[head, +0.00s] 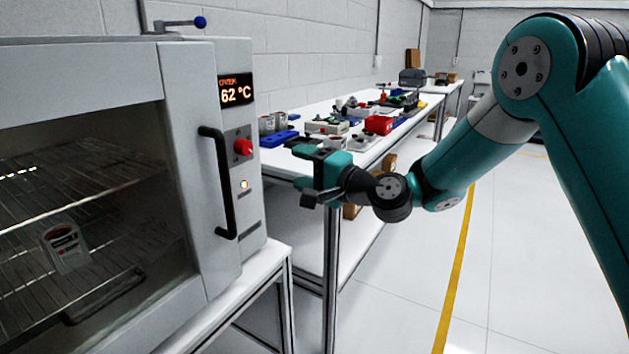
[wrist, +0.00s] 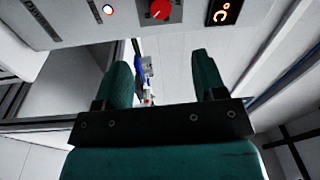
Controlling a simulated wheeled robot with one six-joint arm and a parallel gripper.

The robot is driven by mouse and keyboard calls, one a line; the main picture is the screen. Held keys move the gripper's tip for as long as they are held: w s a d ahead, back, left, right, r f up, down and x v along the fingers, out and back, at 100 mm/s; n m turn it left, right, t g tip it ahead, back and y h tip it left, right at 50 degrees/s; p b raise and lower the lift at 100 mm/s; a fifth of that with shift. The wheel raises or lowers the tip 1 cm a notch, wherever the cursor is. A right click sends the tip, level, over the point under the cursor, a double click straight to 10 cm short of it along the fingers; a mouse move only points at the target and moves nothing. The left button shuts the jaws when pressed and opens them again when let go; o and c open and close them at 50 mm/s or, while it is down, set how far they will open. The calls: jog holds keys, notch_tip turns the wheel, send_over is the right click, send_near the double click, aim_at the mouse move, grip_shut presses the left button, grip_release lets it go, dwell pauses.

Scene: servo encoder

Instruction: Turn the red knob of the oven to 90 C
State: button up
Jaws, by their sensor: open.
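The oven (head: 190,80) stands at the left with its glass door shut. Its display (head: 236,91) reads 62 °C in orange. The red knob (head: 243,147) sits on a grey plate below the display, and it also shows at the top of the wrist view (wrist: 160,10), with a pale pointer mark. My gripper (head: 298,172) is to the right of the oven's control panel, apart from the knob. In the wrist view my gripper (wrist: 160,80) has its two teal fingers spread, with nothing held between them.
A dark door handle (head: 218,185) juts from the oven left of the knob. A lit round button (head: 244,184) sits below the knob. A long white table (head: 285,165) behind my gripper bears blue trays, a red box (head: 379,125) and several small parts. The floor at right is clear.

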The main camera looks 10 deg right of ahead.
jog(key=v, duration=0.2)
jog(key=shift+s+d, duration=0.2)
jog(key=s+a+r+n+g+h+p, duration=0.15)
jog(key=s+r+n+g+p, duration=0.3)
jog(key=s, duration=0.45)
jog(key=s+a+r+n+g+h+p, duration=0.1)
jog(key=s+r+n+g+h+p, duration=0.2)
jog(key=s+n, duration=0.45)
jog(key=s+d+n+g+h+p, duration=0.1)
jog(key=s+d+g+h+p, duration=0.1)
jog(key=s+d, duration=0.3)
jog(key=s+d+n+g+h+p, duration=0.1)
jog(key=s+d, duration=0.4)
jog(key=s, duration=0.7)
jog(key=shift+s+r+g+h+p, duration=0.25)
jog(key=shift+g+h+p, duration=0.2)
jog(key=shift+g+h, duration=0.65)
